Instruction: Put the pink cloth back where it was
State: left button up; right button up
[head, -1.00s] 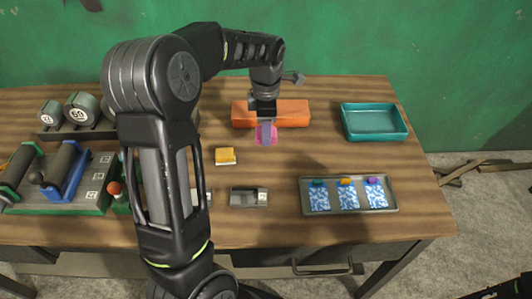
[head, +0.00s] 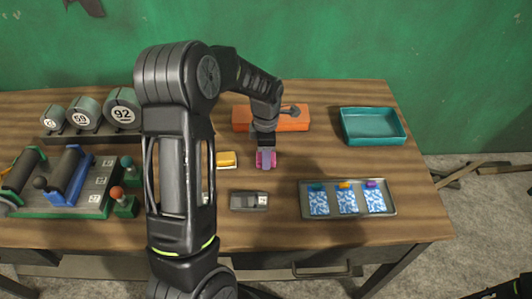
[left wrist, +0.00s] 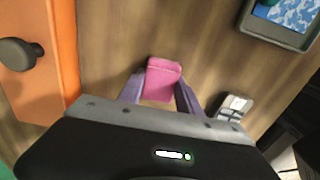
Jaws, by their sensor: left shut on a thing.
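The pink cloth (head: 266,165) is between the fingers of my left gripper (head: 266,156), in front of the orange box. In the left wrist view the cloth (left wrist: 162,80) is a small folded pink piece, pinched between the two fingertips of my left gripper (left wrist: 160,92). The gripper points down over the wooden table (head: 290,232). I cannot tell whether the cloth touches the wood.
The yellow sponge-like block (head: 226,159) lies left of the gripper. The grey device (head: 249,200) is in front. The orange box (head: 293,122) is behind; the teal tray (head: 372,139) and grey tray (head: 391,207) are right. Bare wood lies between them.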

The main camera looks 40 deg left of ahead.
pick_arm(q)
jog(key=o, duration=0.9)
jog(key=shift+f, duration=0.15)
jog(key=shift+c, duration=0.2)
jog(key=o, duration=0.5)
jog(key=shift+c, duration=0.2)
jog(key=shift+r, duration=0.25)
notch_tip(320, 180, up, 12)
jog(key=b, duration=0.2)
